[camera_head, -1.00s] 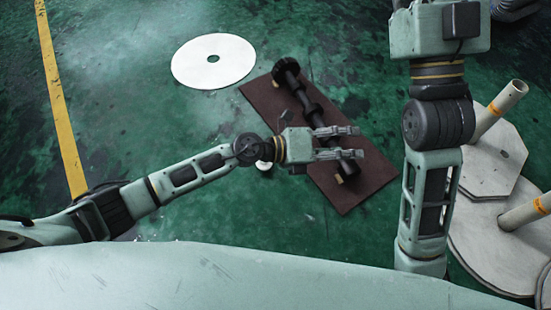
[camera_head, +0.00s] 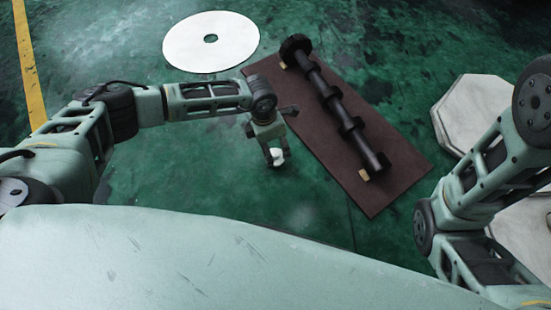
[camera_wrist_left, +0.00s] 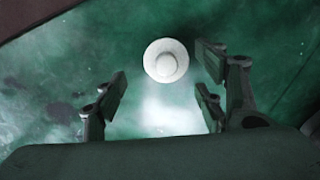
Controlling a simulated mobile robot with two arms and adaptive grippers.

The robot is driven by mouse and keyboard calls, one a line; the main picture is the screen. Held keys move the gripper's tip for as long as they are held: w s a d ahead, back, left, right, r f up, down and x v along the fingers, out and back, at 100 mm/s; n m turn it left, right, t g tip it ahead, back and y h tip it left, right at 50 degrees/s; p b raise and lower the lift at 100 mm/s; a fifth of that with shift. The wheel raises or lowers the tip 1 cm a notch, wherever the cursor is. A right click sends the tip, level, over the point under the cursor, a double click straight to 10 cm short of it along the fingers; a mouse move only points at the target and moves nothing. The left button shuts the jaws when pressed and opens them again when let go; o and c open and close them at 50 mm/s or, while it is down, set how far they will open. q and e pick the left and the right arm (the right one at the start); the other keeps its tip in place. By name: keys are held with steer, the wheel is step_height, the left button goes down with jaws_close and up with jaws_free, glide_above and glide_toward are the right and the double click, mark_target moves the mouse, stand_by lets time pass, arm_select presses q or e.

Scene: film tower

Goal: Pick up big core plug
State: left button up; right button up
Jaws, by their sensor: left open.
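The big core plug, a small white round piece with a raised centre, shows in the left wrist view (camera_wrist_left: 166,60) on the green floor. It shows in the head view (camera_head: 277,156) as a white spot at my left gripper (camera_head: 272,150), partly hidden by the fingers. In the left wrist view my left gripper (camera_wrist_left: 163,84) is open, with fingers to the left and right of the plug's near side. Nothing is held, and I cannot tell whether a finger touches the plug. My right arm is at the right of the head view; its gripper is out of frame.
A brown mat (camera_head: 365,195) with a long dark shaft (camera_head: 340,107) on it lies to the right of my left gripper. A white disc with a centre hole (camera_head: 190,45) lies behind. Pale plates (camera_head: 470,110) lie at the right. Green floor is open nearer me.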

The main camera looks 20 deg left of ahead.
mark_target(274, 151)
arm_select(q)
steer(key=f+b, duration=0.4)
steer(key=f, duration=0.1)
steer(key=shift+w+d, duration=0.1)
steer(key=shift+d, duration=0.3)
steer(key=shift+r, duration=0.1)
steer(key=shift+c, duration=0.5)
steer(key=c, duration=1)
steer(key=shift+r, duration=0.15)
